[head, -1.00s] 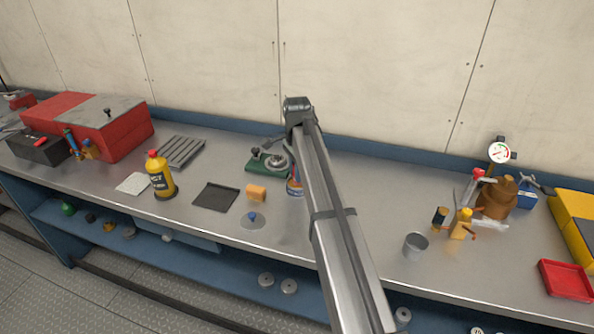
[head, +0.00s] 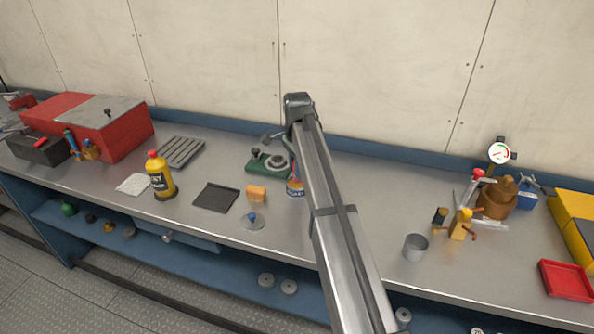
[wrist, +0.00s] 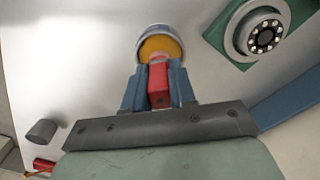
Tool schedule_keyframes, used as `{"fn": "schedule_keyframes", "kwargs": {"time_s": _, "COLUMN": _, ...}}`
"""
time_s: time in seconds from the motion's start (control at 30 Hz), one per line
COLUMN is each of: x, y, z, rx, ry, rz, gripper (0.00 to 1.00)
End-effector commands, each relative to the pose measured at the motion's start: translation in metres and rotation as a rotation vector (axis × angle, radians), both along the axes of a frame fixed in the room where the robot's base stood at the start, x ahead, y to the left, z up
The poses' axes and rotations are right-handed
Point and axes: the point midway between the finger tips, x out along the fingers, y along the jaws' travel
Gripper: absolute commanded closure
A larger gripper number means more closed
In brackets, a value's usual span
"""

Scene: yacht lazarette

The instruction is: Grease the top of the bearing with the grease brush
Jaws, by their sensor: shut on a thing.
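In the head view the bearing (head: 277,161) sits left of my arm. An open tin with yellow-orange grease (wrist: 160,47) lies straight ahead of my fingers in the wrist view; the tin (head: 295,188) also shows beside my arm in the head view. My gripper (wrist: 157,72) is shut on the red handle of the grease brush (wrist: 158,87). The brush's bristle end is hidden, so I cannot tell whether it touches the grease.
A yellow bottle (head: 160,176), a dark tray (head: 215,197) and an orange block (head: 257,193) lie to the left. A grey cup (head: 415,247), a gauge (head: 498,152) and a red tray (head: 566,280) stand to the right. The bench between my arm and the cup is clear.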

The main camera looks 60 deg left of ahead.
Motion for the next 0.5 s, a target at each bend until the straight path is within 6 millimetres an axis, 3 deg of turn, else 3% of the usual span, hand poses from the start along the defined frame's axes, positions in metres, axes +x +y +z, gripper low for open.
{"fn": "schedule_keyframes", "kwargs": {"time_s": 0.5, "x": 0.000, "y": 0.001, "z": 0.035, "rx": 0.001, "ry": 0.000, "rz": 0.000, "gripper": 1.00}}
